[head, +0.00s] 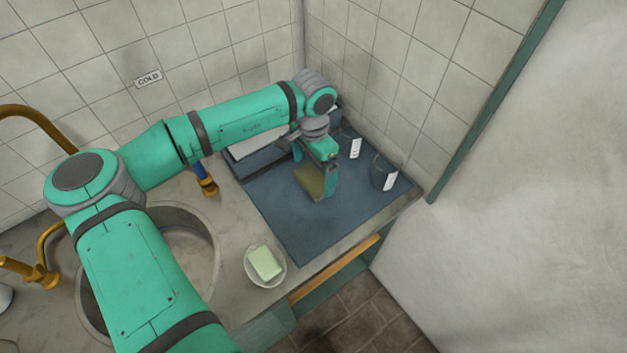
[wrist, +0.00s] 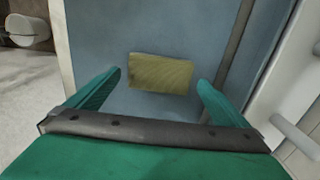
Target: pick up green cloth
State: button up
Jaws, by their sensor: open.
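The green cloth (head: 309,183) is a small olive-yellow folded-looking rectangle lying on a blue-grey mat (head: 295,225). In the wrist view the cloth (wrist: 160,73) lies flat, centred between my fingertips and a little beyond them. My gripper (head: 316,170) is above the mat, right by the cloth, pointing down. Its two teal fingers stand wide apart and empty in the wrist view (wrist: 158,82). One finger overlaps the right edge of the cloth in the head view. How high the fingertips are above the cloth is hard to tell.
A pale green soap bar (head: 265,262) sits in a white dish (head: 281,277) on the counter. Dark cups with white labels (head: 383,174) (head: 354,148) stand at the mat's right side. Tiled walls (head: 400,70) close off the back and right. A round sink (head: 203,235) is left.

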aim_at(314, 178)
jog(key=shift+d+f, duration=0.1)
jog(key=shift+f, duration=1.4)
jog(key=shift+w, duration=0.1)
jog(key=c, duration=0.9)
jog(key=shift+r, duration=0.15)
